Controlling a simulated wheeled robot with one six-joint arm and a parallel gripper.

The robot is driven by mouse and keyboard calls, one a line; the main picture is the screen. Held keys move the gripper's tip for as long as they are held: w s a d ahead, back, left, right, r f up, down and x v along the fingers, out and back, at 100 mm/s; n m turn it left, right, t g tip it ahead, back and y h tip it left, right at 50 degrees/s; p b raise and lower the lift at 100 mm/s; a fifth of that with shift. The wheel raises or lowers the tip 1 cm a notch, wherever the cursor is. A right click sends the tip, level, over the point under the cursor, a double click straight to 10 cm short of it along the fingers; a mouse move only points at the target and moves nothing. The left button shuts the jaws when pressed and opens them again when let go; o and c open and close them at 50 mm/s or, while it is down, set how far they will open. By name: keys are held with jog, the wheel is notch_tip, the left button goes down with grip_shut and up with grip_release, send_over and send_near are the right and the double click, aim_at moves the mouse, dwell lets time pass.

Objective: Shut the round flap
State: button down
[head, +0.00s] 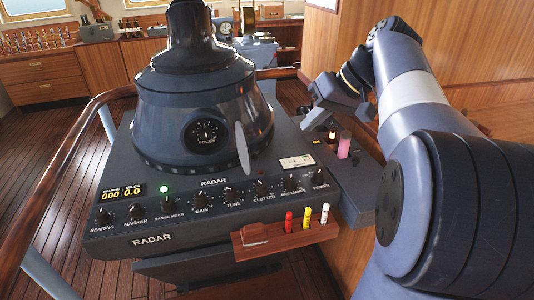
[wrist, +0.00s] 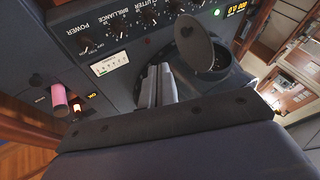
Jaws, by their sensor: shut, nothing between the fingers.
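The round flap (head: 242,148) is a thin grey disc on the front of the radar's dark housing (head: 160,115). It stands open, swung out to the right of a round recess (head: 205,133) with a dial inside, and shows nearly edge-on in the head view. In the wrist view the flap (wrist: 194,42) shows its broad face, beyond and right of my fingertips. My gripper (head: 316,108) is to the right of the flap, above the console's right side, apart from it. Its fingers (wrist: 158,82) are together and empty in the wrist view.
The console's front panel (head: 213,182) carries several knobs and a lit display (head: 122,193). A pink cylinder (head: 345,145) stands on the side panel near my arm. A wooden holder (head: 285,233) with coloured markers juts from the front. A wooden rail (head: 60,165) curves along the left.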

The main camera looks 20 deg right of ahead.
aim_at(246, 146)
jog(key=w+a+f, duration=0.3)
jog(key=a+f, duration=0.5)
jog(key=shift+w+a+p, duration=0.15)
jog(key=shift+w+p, duration=0.1)
jog(key=shift+p, duration=0.15)
dwell(0.3)
